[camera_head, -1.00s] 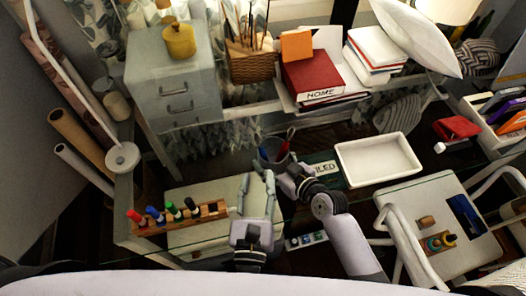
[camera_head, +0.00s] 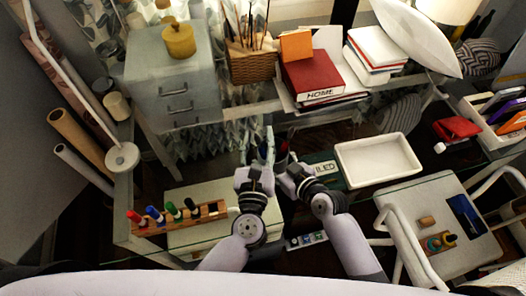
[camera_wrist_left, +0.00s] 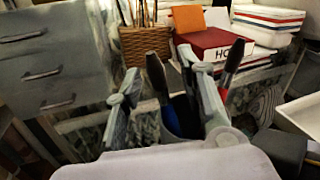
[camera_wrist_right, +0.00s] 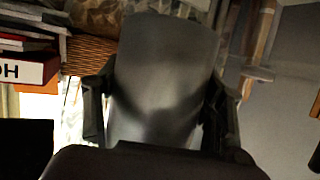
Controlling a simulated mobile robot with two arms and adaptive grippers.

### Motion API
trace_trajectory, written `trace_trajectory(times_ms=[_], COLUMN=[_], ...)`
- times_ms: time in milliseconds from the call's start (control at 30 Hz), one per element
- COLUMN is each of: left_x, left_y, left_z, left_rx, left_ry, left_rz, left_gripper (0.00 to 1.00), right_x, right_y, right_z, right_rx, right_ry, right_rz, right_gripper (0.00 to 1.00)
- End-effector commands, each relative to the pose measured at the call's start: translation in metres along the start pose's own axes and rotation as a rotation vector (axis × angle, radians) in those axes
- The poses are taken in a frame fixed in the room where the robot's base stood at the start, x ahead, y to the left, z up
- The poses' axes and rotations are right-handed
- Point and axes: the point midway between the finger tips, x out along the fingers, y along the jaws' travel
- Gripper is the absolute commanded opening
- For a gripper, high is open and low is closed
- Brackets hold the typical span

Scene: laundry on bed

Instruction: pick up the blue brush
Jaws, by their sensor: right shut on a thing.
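The blue brush (camera_wrist_left: 156,76) stands in a dark cup (camera_wrist_left: 184,118), handle up. In the left wrist view it shows between the spread fingers of my left gripper (camera_wrist_left: 165,90), apart from both. A second, dark-handled brush (camera_wrist_left: 232,62) stands right of the right finger. In the head view my left gripper (camera_head: 255,152) is at the cup's left side and largely hides it. My right gripper (camera_head: 284,160) is shut on the cup, whose grey wall fills the space between its fingers in the right wrist view (camera_wrist_right: 160,85). The brush's lower end is hidden in the cup.
A white tray (camera_head: 378,175) and a dark green box (camera_head: 325,172) lie right of my grippers. A wooden rack with several colored markers (camera_head: 180,217) is at left. Behind stand a grey drawer unit (camera_head: 150,68), a wicker basket (camera_head: 252,68) and a red book (camera_head: 312,75).

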Motion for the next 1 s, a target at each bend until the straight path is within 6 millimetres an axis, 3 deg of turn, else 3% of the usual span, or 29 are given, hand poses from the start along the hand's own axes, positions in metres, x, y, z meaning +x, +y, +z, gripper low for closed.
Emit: trace_trajectory(times_ms=[167,700,1000], left_x=[0.0001,-0.0002,-0.0001], left_y=[0.0001,0.0002,0.0], left_z=[-0.0004,-0.0003,0.0005], left_rx=[0.001,0.001,0.0], left_ry=[0.001,0.0,0.0], left_rz=[0.0,0.001,0.001], left_gripper=[0.36,0.01,0.0], right_x=[0.0,0.0,0.0], right_y=[0.0001,0.0,0.0001], right_z=[0.001,0.001,0.0009], right_rx=[0.0,0.0,0.0], right_ry=[-0.002,-0.002,-0.002], right_rz=[0.0,0.0,0.0], right_gripper=[0.36,0.36,0.36])
